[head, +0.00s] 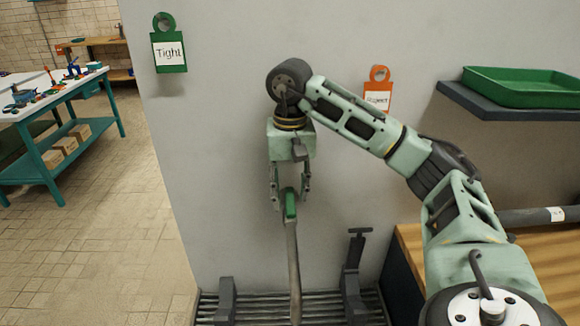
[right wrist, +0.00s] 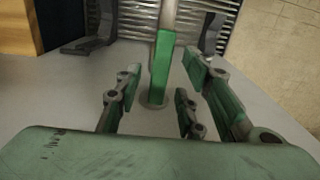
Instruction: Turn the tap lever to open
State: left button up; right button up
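The tap lever (head: 290,207) has a green grip on top of a long grey bar (head: 294,265) that runs down toward the slatted grate in the head view. My right gripper (head: 290,197) points down over it, with one finger on each side of the green grip. The fingers are apart, and I see no clear contact. In the right wrist view the green grip (right wrist: 162,68) stands upright between and beyond the open fingers (right wrist: 158,95). The lever's pivot is not clear to me. My left gripper is not in view.
A grey wall stands behind the lever, with a green "Tight" tag (head: 169,50) and an orange tag (head: 378,92). A shelf (head: 505,108) with a green tray (head: 525,86) is at right. Dark brackets (head: 354,280) flank the bar. Open floor lies left.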

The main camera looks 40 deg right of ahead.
aim_at(290, 200)
notch_tip(290, 200, up, 9)
dwell(0.7)
jog(key=shift+f, duration=0.1)
dwell(0.5)
